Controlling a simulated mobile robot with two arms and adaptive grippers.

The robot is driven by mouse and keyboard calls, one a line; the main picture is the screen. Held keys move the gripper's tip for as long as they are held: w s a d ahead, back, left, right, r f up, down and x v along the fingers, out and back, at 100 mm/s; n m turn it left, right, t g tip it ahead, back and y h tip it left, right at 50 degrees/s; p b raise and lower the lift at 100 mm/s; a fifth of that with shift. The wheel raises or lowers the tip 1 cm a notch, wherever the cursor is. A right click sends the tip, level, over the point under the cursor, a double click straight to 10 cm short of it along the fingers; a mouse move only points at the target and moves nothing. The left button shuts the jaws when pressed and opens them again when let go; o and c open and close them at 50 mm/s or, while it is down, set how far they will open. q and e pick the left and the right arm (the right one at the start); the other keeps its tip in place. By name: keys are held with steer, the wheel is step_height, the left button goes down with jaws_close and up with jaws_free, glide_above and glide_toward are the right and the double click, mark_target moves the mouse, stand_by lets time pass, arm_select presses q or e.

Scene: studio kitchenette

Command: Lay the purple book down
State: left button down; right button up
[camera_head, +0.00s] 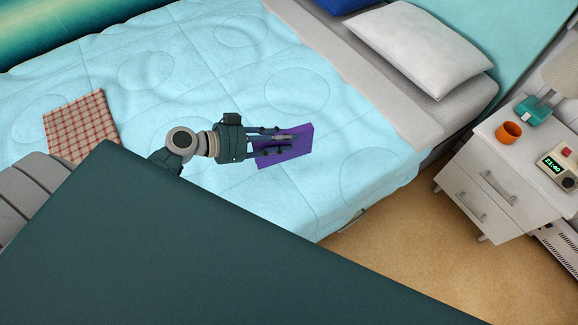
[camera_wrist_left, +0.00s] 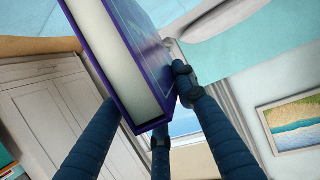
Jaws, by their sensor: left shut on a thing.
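The purple book (camera_head: 297,146) is in my left gripper (camera_head: 283,140), over the light blue bed (camera_head: 330,185) in the head view. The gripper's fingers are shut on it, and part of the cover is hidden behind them. In the left wrist view the book (camera_wrist_left: 152,60) fills the upper middle, with its pale page edge and purple cover showing. Dark blue fingers (camera_wrist_left: 165,110) press on it from its sides. I cannot tell whether the book touches the bedcover. My right gripper is not in view.
A red checked cloth (camera_head: 80,127) lies on the bed at left, and a grey pillow (camera_head: 420,45) at the head end. A white nightstand (camera_head: 500,185) at right holds an orange mug (camera_head: 508,132), a teal lamp (camera_head: 534,110) and a clock (camera_head: 556,168). The bedcover around the book is clear.

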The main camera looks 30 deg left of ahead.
arm_select(q)
steer(key=shift+r, duration=0.1)
steer(key=c, duration=1.3)
jaws_free()
